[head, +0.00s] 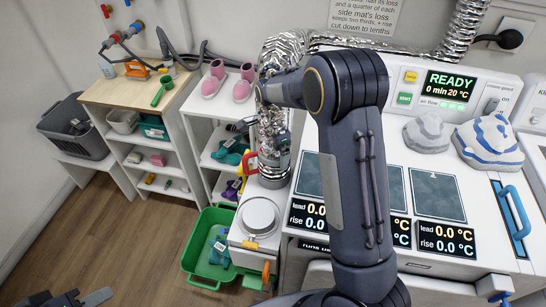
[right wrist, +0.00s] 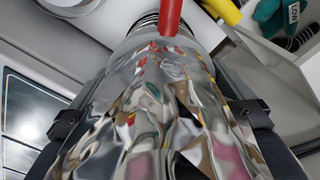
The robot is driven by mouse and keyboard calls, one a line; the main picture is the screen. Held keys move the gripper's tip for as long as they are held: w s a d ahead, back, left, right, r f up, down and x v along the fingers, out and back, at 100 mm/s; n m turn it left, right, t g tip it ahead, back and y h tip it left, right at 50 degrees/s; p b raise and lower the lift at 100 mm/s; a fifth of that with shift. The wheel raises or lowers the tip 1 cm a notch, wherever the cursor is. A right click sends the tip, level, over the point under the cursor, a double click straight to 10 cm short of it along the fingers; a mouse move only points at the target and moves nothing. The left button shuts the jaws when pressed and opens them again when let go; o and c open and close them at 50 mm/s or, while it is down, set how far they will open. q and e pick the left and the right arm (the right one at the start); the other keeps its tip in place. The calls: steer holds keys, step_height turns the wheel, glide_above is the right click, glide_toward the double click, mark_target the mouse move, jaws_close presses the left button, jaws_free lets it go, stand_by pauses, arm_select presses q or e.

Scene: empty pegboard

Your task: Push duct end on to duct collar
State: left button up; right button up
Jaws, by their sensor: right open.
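The silver foil duct (head: 285,45) bends down at the back, and its crumpled end part (right wrist: 150,110) fills the right wrist view. My right gripper (right wrist: 160,117) is open, with one dark finger on each side of the duct. In the head view the right gripper (head: 272,140) is partly hidden by my arm and the foil. The grey collar (right wrist: 145,38) lies just beyond the duct's lower end, with dark ribs behind it; I cannot tell whether the duct fits over it. A red handle (right wrist: 171,16) is in front of the collar. My left gripper (head: 65,299) is cut off at the lower left edge.
A round white lid (head: 260,217) is in front of the collar. A green bin (head: 197,264) stands on the floor, beside shelves (head: 150,95) on the left.

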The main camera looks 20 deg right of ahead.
steer(key=shift+f, duration=0.85)
steer(key=shift+c, duration=0.4)
steer(key=c, duration=0.6)
steer(key=shift+r, duration=0.1)
step_height(320, 180, up, 18)
steer(key=shift+f+b, duration=0.1)
steer(key=shift+b, duration=0.25)
